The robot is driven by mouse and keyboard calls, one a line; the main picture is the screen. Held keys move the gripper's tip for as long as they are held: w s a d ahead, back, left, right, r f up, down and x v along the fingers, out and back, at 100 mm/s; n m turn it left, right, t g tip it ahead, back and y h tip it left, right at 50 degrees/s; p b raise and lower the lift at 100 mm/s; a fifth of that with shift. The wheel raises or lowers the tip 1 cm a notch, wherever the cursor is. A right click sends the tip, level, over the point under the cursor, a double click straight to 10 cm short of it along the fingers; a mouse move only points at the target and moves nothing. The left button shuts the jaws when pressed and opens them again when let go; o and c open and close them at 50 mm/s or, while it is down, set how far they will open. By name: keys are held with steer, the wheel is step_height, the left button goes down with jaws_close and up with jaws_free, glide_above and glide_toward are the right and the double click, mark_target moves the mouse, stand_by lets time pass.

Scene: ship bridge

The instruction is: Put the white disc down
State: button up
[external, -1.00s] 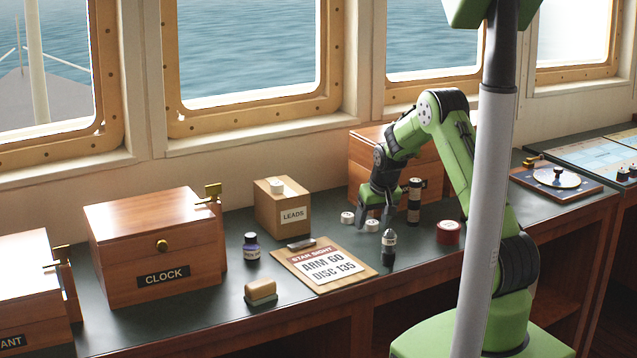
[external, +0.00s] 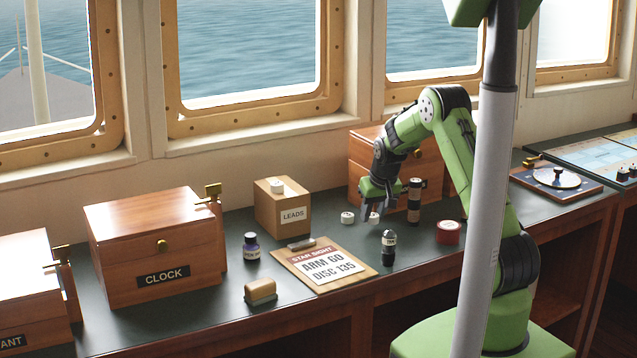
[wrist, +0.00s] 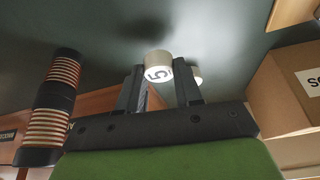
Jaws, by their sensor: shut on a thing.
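My gripper (external: 374,211) is over the dark green counter, beside the black-and-copper banded cylinder (external: 414,201). It is shut on a small white disc (external: 374,218). In the wrist view the disc (wrist: 158,66) sits between the two fingertips, with a "5" on the face towards the camera. A second white disc (external: 347,217) is on the counter just left of my gripper. A white round thing (wrist: 197,76) also shows partly behind the right finger in the wrist view. I cannot tell whether the held disc touches the counter.
A black-and-silver bottle (external: 388,247) and a red tin (external: 448,232) stand nearby. A clipboard (external: 327,268) lies front left. The LEADS carton (external: 283,209) is left, with a white piece (external: 276,186) on top. A wooden box (external: 362,160) stands behind my gripper.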

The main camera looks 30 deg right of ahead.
step_height(320, 180, up, 8)
steer(key=shift+r+p, duration=0.1)
steer(key=shift+p, duration=0.35)
steer(key=s+a+r+m, duration=0.1)
steer(key=s+a, duration=0.3)
steer(key=s, duration=0.2)
steer(key=s+a+m, duration=0.1)
steer(key=s+a, duration=0.2)
steer(key=s, duration=0.3)
step_height(320, 180, up, 12)
steer(key=n+y+p, duration=0.2)
steer(key=n+p, duration=0.4)
steer(key=p, duration=1.1)
glide_above(279, 182)
steer(key=shift+n, duration=0.3)
step_height(279, 182, down, 10)
steer(key=shift+s+b, duration=0.1)
steer(key=shift+b, duration=0.85)
